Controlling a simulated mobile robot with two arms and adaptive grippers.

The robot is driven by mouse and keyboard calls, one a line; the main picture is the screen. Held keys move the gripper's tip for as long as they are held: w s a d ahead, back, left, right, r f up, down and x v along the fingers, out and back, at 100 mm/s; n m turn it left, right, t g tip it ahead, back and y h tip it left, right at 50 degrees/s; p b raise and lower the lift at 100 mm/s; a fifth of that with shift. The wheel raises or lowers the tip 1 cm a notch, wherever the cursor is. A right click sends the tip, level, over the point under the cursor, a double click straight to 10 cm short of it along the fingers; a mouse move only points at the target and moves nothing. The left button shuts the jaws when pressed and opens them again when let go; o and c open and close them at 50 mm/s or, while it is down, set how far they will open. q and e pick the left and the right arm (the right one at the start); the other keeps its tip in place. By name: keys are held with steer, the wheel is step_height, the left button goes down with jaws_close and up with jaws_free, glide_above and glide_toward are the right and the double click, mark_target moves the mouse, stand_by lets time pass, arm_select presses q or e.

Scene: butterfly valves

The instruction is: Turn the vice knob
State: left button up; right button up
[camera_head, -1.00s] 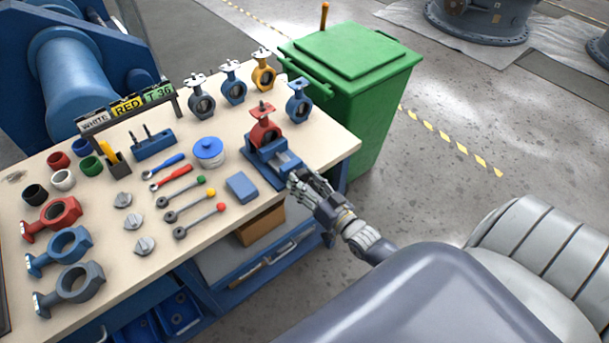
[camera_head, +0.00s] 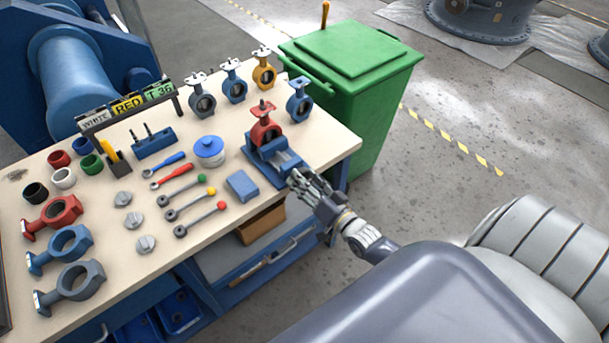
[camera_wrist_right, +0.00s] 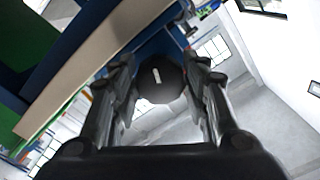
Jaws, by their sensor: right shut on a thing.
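The blue vice (camera_head: 272,160) stands at the right front edge of the bench and holds a red butterfly valve (camera_head: 266,131) upright in its jaws. My right gripper (camera_head: 302,182) is at the front end of the vice, by the bench edge. In the right wrist view, the dark round vice knob (camera_wrist_right: 161,82) with a pale mark sits between the two fingers of my right gripper (camera_wrist_right: 162,90), which is shut on it. In the head view the gripper hides the knob. My left gripper is in neither view.
The bench (camera_head: 215,235) holds several valve bodies, wrenches, a blue-lidded jar (camera_head: 209,151) and a blue block (camera_head: 242,186) left of the vice. A green bin (camera_head: 350,90) stands close behind the bench's right end.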

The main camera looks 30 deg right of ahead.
steer(key=o, duration=1)
steer(key=shift+f, duration=0.1)
steer(key=shift+o, duration=0.2)
steer(key=s, duration=1.2)
steer(key=shift+d, duration=0.45)
